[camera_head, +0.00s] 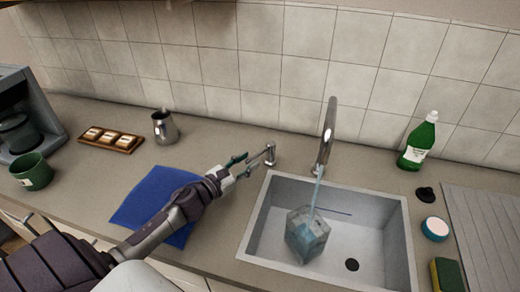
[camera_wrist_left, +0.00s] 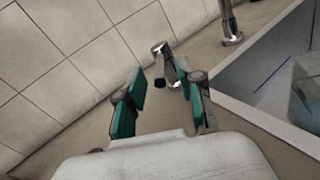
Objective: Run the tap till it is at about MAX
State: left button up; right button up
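The silver tap (camera_head: 327,135) stands behind the sink, and a thin stream of water runs from its spout into a clear, bluish container (camera_head: 306,238) in the sink. The container holds bluish water; its level and any MAX mark cannot be read. The tap's lever (camera_head: 262,157) stands on the counter left of the spout. My left gripper (camera_head: 240,170) is open beside it. In the left wrist view, the green-padded fingers (camera_wrist_left: 162,80) are apart, with the lever (camera_wrist_left: 163,55) showing between and just beyond their tips; contact cannot be told. My right gripper is out of view.
The sink (camera_head: 258,225) has a dark drain. A green bottle (camera_head: 418,142), a round blue-rimmed item (camera_head: 435,229) and a sponge (camera_head: 446,274) stand right of it. A blue cloth (camera_head: 140,208) lies under my left arm. A metal pitcher (camera_head: 165,128) stands behind.

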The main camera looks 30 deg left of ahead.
aim_at(268, 148)
pick_arm(q)
jog(key=w, duration=0.2)
jog(key=w+d+p, duration=0.1)
jog(key=w, duration=0.2)
jog(key=shift+w+d, duration=0.1)
jog(key=shift+w, duration=0.25)
grip_shut()
